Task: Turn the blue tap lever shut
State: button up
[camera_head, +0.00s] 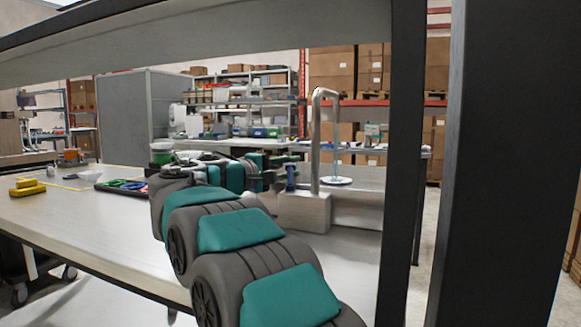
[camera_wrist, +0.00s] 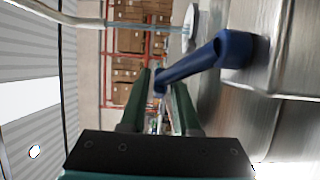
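The blue tap lever (camera_head: 291,178) stands at the left side of the metal tap block (camera_head: 305,212). In the wrist view the lever (camera_wrist: 205,59) reaches from its round hub toward my gripper (camera_wrist: 161,80). My gripper's two green fingers are apart, with the lever's free end in or just past the gap between their tips. I cannot tell whether they touch it. In the head view my gripper (camera_head: 282,160) is beside the lever, partly hidden by my arm. The curved spout (camera_head: 316,135) rises from the block, and a thin pale-blue stream (camera_head: 337,140) falls from it onto a round plate (camera_head: 337,181).
The workbench (camera_head: 90,222) holds yellow blocks (camera_head: 27,187), a dark tray (camera_head: 122,187) with coloured items and a green-topped jar (camera_head: 161,153) at left. A dark upright post (camera_head: 400,150) stands in front of the bench at right. Shelves with boxes are far behind.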

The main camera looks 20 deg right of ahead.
jog(key=shift+c, duration=0.2)
grip_shut()
dwell(1.2)
